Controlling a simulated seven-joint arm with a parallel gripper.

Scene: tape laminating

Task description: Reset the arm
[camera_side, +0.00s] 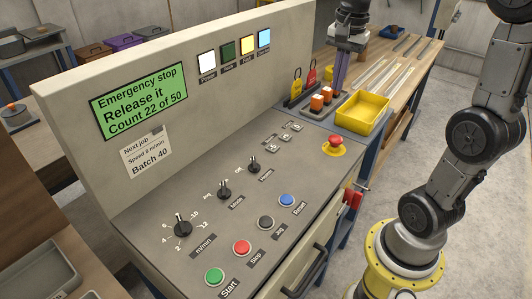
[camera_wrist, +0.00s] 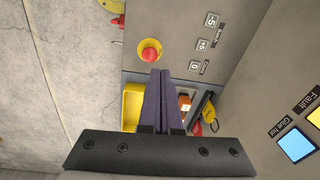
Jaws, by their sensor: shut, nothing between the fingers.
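My gripper (camera_side: 339,88) is shut and empty, its purple fingers pointing down over the far end of the console, behind the yellow tray. The shut fingertips also show in the wrist view (camera_wrist: 160,74), just below the emergency stop in the picture. The red emergency stop (camera_side: 336,141) sits on its yellow collar; it also shows in the wrist view (camera_wrist: 149,54). The blue Reset button (camera_side: 286,200) is on the panel's right side. The green display (camera_side: 138,101) reads "Emergency stop, Release it, Count 22 of 50". The yellow Fault lamp (camera_side: 247,46) looks lit.
Green Start (camera_side: 214,275), red Stop (camera_side: 242,247) and black Jog (camera_side: 265,222) buttons line the front, near rotary knobs (camera_side: 183,228). A card (camera_side: 146,151) reads "Batch 40".

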